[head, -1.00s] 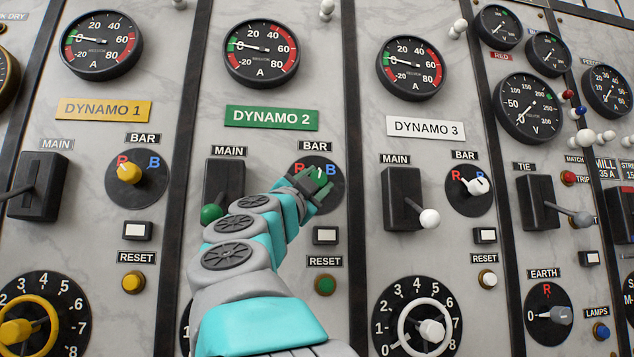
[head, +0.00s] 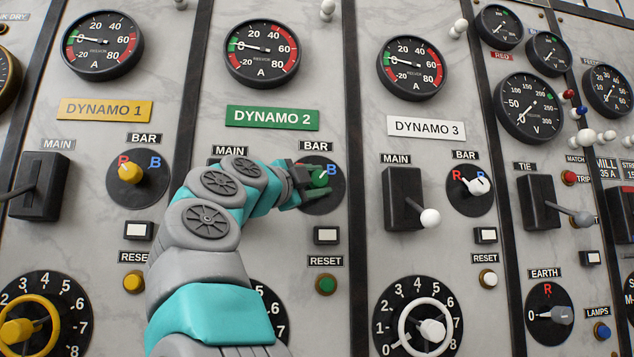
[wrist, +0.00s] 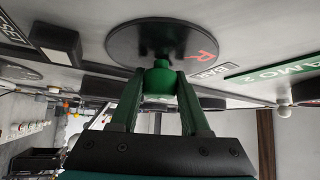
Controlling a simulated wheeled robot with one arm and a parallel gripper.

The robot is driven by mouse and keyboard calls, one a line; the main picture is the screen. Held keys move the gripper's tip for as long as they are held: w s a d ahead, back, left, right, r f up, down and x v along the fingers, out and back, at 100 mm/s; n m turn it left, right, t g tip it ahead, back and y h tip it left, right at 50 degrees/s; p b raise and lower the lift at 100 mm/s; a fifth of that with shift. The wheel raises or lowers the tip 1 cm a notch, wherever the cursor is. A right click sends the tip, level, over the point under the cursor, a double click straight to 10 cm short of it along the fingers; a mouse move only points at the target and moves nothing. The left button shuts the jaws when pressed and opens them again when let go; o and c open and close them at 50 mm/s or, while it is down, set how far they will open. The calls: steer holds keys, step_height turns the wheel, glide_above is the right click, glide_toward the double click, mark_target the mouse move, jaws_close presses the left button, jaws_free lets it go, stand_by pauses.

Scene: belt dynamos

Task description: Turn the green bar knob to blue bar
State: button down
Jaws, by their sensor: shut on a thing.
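The green bar knob (head: 319,178) sits on a round black dial (head: 335,195) under the BAR label on the DYNAMO 2 panel. A short pale mark on the knob points up and right, toward the blue B (head: 331,170). The dial's red R is hidden behind my gripper in the head view. My gripper (head: 313,184) reaches in from the left and is shut on the knob. In the wrist view the green knob (wrist: 158,80) is between the two green fingers, against the black dial (wrist: 118,42); a red R (wrist: 207,55) shows on the dial.
My arm covers the DYNAMO 2 main switch and much of the dial below it. A rectangular button (head: 326,235) and a green reset button (head: 326,284) are below the knob. The DYNAMO 3 main switch (head: 404,198) stands out to the right.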

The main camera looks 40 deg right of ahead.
steer(key=shift+a+r, duration=0.1)
stand_by(0.6)
steer(key=c, duration=0.7)
jaws_free()
steer(key=shift+s, duration=0.1)
steer(key=o, duration=0.3)
